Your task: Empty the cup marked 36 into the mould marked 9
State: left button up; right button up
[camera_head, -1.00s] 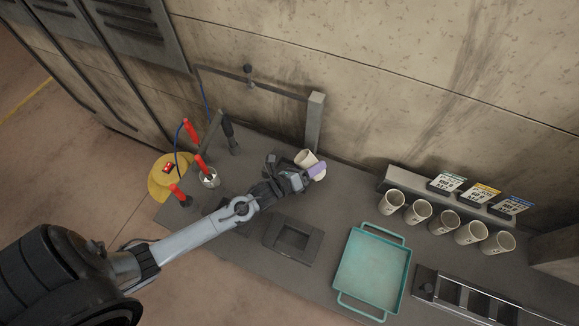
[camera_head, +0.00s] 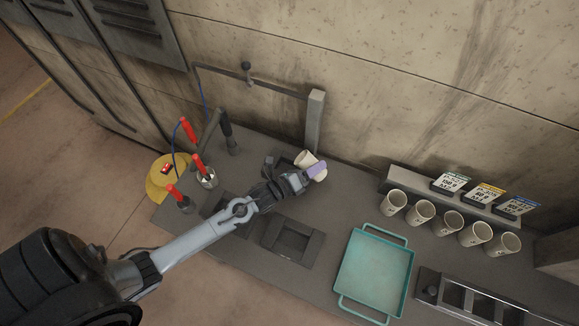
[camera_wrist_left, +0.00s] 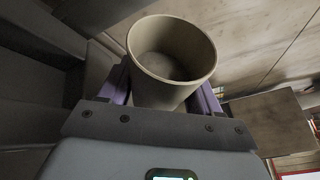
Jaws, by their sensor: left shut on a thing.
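My left gripper (camera_head: 316,171) is shut on a pale cup (camera_head: 304,158), toward the back of the bench near the grey post. In the left wrist view, the cup (camera_wrist_left: 171,58) sits between the purple fingers, with its open mouth and inner wall in sight. Its mark is not seen, and I cannot tell what, if anything, is inside. A dark mould with a square hollow (camera_head: 292,241) lies on the bench in front of the gripper. A second dark mould (camera_head: 224,203) is partly behind my left arm. No mould mark is readable. My right gripper is out of view.
Several pale cups (camera_head: 447,222) stand in a row at right, before label cards (camera_head: 485,194). A teal tray (camera_head: 408,279) and a metal rack (camera_head: 478,297) lie at front right. Red-handled tools (camera_head: 198,164) and a yellow item (camera_head: 158,181) are at left. A grey post (camera_head: 315,121) stands behind the gripper.

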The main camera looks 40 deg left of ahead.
pick_arm(q)
jog(key=shift+s+d, duration=0.1)
jog(key=shift+r+n, duration=0.2)
jog(key=shift+n, duration=0.1)
jog(key=shift+r+t, duration=0.1)
jog(key=shift+t, duration=0.2)
jog(key=shift+n+b, duration=0.3)
jog(key=shift+b, duration=0.1)
jog(key=shift+r, duration=0.1)
